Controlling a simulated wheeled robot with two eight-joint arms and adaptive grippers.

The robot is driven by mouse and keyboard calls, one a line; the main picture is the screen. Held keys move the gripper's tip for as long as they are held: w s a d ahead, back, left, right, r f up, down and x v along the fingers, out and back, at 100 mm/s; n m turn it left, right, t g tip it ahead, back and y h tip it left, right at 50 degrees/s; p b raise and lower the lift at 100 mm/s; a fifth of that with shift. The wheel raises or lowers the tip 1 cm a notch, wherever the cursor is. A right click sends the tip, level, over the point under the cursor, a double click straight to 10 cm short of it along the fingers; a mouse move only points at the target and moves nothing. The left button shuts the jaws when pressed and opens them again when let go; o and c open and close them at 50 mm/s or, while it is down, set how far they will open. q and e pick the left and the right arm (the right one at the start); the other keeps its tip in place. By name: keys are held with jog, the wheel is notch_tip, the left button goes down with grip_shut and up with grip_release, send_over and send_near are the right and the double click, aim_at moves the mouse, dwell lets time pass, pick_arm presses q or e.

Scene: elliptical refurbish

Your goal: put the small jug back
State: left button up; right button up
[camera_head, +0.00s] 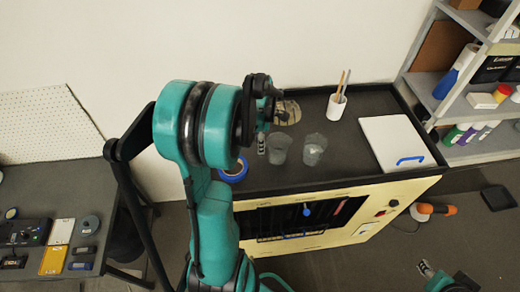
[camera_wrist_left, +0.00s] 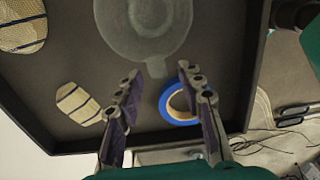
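Two translucent grey vessels stand upright on the dark worktop in the head view, a left one (camera_head: 279,149) and a right one (camera_head: 315,150). I cannot tell surely which is the small jug. In the left wrist view a translucent jug (camera_wrist_left: 145,28) shows from above, its handle pointing toward my left gripper (camera_wrist_left: 160,72). The fingers are open, with the handle's end near the gap between the tips; I see no grip. In the head view my left gripper (camera_head: 263,147) is just left of the left vessel, partly hidden by my arm. Part of my right gripper (camera_head: 427,270) shows at the lower right edge.
A blue tape roll (camera_head: 233,170) lies by the worktop's left front; it shows near the right finger in the wrist view (camera_wrist_left: 178,102). Shelves (camera_head: 432,86) rise at the far right.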

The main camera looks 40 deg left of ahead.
pick_arm(q)
notch_tip(320, 180, up, 5)
jog(key=shift+r, duration=0.1)
jog(key=shift+d+r, duration=0.1)
jog(key=shift+d, duration=0.15)
jog(key=s+d+r+m+t, duration=0.2)
jog(key=d+m+t, duration=0.1)
jog(key=d+m, duration=0.9)
jog(key=s+d+r+m+t, duration=0.3)
jog(key=d+m, duration=0.9)
jog(key=m, duration=0.4)
jog(key=shift+s+d+r+t, duration=0.2)
jog(key=shift+t, duration=0.4)
